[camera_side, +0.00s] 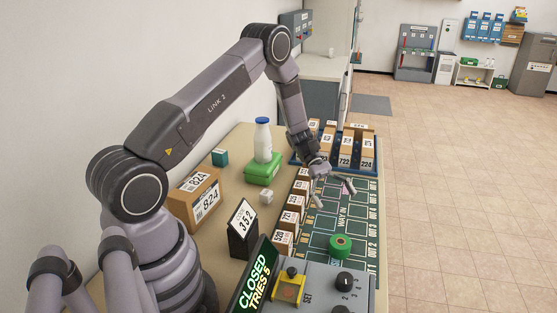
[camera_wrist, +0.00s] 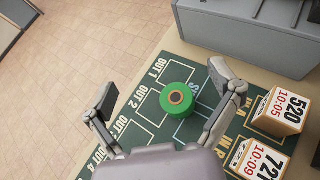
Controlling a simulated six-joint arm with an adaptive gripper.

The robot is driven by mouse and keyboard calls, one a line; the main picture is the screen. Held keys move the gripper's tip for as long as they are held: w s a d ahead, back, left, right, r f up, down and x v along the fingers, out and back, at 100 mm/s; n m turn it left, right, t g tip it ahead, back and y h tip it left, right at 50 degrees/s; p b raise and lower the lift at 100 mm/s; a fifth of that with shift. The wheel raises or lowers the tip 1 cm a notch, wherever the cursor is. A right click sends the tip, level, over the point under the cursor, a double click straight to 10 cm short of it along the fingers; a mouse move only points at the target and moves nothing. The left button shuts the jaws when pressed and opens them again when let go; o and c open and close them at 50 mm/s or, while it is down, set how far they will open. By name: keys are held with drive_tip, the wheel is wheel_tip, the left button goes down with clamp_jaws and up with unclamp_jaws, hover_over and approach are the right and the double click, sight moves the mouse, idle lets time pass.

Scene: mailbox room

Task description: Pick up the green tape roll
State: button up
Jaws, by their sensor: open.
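The green tape roll (camera_side: 341,246) lies flat on the dark green marked mat (camera_side: 362,226) near the grey control box. In the wrist view the tape roll (camera_wrist: 178,99) shows its round top with a tan and dark core, ahead of my gripper and between the lines of its two fingers. My gripper (camera_side: 335,197) is open and empty, above the mat and farther back than the roll in the side view. In the wrist view both fingers of my gripper (camera_wrist: 163,92) are spread wide. The roll is fully visible and apart from the fingers.
The grey control box (camera_side: 325,291) stands close to the roll. Numbered boxes (camera_wrist: 279,112) line the mat's left side in the side view. A blue tray of boxes (camera_side: 300,163) stands at the back. A milk bottle (camera_side: 262,138) stands on a green container (camera_side: 262,170).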

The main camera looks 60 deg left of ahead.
sight(341, 241)
drive_tip(key=shift+n+t+h, duration=0.3)
drive_tip(key=shift+n+h, duration=0.1)
drive_tip(key=shift+n, duration=0.3)
drive_tip(key=f, duration=0.9)
drive_tip(key=shift+w+a+f, duration=0.15)
drive_tip(key=shift+w+f, duration=0.05)
drive_tip(key=shift+f, duration=0.15)
drive_tip(key=shift+d+f, duration=0.75)
drive_tip(key=shift+d, duration=0.15)
drive_tip(key=shift+d+f, duration=0.2)
drive_tip(key=shift+d, duration=0.25)
drive_tip(key=c, duration=1.3)
drive_tip(key=shift+o, duration=0.2)
drive_tip(key=shift+r, duration=0.1)
